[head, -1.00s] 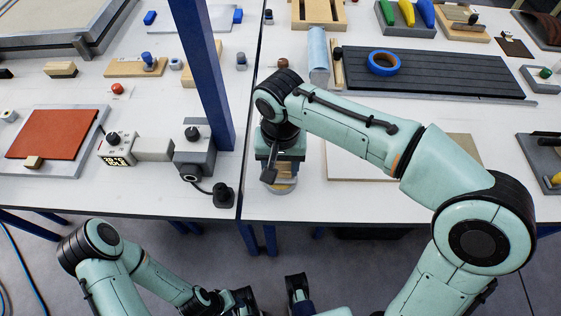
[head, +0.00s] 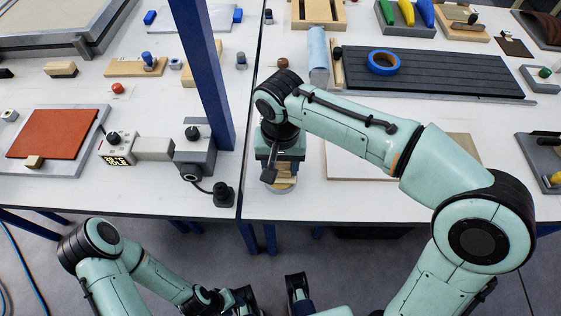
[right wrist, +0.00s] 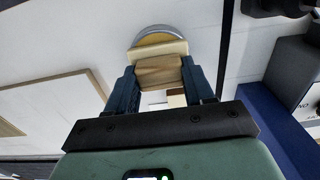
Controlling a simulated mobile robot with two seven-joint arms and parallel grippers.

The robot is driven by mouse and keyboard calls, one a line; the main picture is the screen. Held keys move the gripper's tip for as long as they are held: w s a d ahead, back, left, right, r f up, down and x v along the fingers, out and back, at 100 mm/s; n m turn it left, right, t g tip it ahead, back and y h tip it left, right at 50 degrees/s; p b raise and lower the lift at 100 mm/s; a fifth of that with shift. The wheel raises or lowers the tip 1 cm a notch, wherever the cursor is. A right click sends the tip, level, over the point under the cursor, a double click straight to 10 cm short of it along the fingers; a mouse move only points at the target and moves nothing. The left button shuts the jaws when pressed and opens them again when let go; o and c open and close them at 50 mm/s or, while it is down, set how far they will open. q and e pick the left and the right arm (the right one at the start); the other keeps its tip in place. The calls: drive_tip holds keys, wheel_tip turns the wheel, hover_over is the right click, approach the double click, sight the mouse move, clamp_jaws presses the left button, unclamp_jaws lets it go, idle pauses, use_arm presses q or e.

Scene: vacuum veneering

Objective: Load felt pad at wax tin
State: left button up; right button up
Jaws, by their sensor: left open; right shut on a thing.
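My right gripper (head: 280,172) is over the front edge area of the right-hand table. In the right wrist view its fingers (right wrist: 161,84) are shut on the felt pad, a small wooden block with a pale felt face (right wrist: 159,50). The pad's far end overlaps the round wax tin (right wrist: 160,35), which has a grey rim and yellow wax. I cannot tell whether felt and wax touch. In the head view the tin (head: 282,188) shows just below the gripper, partly hidden by it. My left gripper (head: 243,299) is open, low at the bottom edge, partly cut off.
A blue post (head: 205,80) stands left of my right arm. A pale board (head: 345,165) lies under my right arm. Blue tape (head: 384,62) rests on a dark slatted panel (head: 440,78).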

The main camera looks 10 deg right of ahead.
sight(280, 166)
drive_tip(key=shift+f, duration=0.2)
wheel_tip(280, 166, up, 3)
drive_tip(key=p, duration=0.2)
drive_tip(key=shift+p, duration=0.3)
drive_tip(key=shift+r+p, duration=1.8)
drive_tip(key=shift+r, duration=0.4)
drive_tip(key=shift+f, duration=0.1)
